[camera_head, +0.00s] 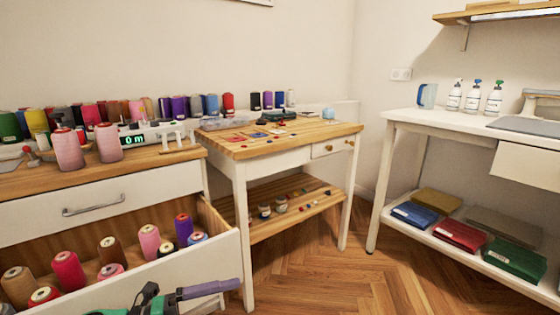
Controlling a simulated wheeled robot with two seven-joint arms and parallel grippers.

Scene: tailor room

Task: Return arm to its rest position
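A black and green part with a grey-purple bar shows at the bottom edge, left of centre, in front of the open drawer. It looks like part of my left arm and gripper (150,300). Most of it is cut off by the frame, and I cannot tell whether its fingers are open or shut, or whether the bar is held. My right gripper is not in view.
An open drawer (222,255) with several thread spools juts out at left, close to the arm part. Two pink spools stand on the cabinet top (150,158). A wooden table (250,150) stands mid-scene, a white table (440,122) at right. The floor between is clear.

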